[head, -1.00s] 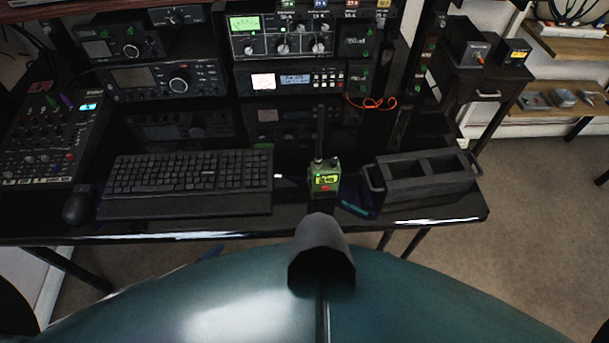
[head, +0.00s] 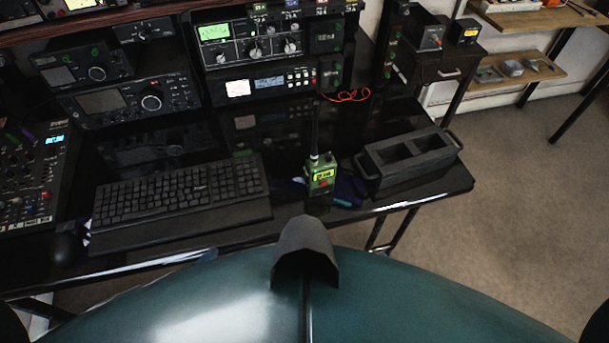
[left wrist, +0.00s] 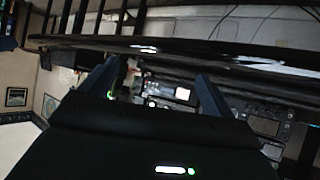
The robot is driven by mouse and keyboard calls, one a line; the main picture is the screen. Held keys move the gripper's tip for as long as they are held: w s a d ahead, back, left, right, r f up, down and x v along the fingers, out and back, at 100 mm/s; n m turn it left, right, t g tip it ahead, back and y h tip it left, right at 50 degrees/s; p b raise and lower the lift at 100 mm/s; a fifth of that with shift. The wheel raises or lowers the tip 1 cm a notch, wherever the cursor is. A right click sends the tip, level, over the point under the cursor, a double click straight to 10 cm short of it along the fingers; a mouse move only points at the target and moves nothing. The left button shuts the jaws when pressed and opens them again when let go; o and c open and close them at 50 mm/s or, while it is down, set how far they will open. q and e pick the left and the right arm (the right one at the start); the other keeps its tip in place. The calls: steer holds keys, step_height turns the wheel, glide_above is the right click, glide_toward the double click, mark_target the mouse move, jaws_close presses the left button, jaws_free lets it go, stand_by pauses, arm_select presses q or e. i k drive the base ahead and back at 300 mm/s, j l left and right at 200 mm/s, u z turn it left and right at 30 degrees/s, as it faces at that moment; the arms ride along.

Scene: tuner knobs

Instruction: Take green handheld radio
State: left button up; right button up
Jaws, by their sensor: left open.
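The green handheld radio (head: 321,176) stands upright on the black desk (head: 228,228) near its front edge. Neither gripper shows in the head view.
A black keyboard (head: 182,198) lies left of the radio, with a mouse (head: 66,247) beside it. The dark holder (head: 410,160) with handles stands close on the right. Radio sets (head: 128,101) line the back. Carpeted floor (head: 530,200) is clear at right.

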mark_target(321, 170)
steer(key=l+u, duration=0.25)
steer(key=u, duration=0.15)
steer(key=l+u, duration=0.25)
steer(key=u, duration=0.15)
steer(key=l+u, duration=0.15)
steer(key=l, duration=0.4)
steer(key=k+l+u, duration=0.2)
steer(key=l, duration=0.8)
steer(key=k+l, duration=0.15)
steer(key=l, duration=0.3)
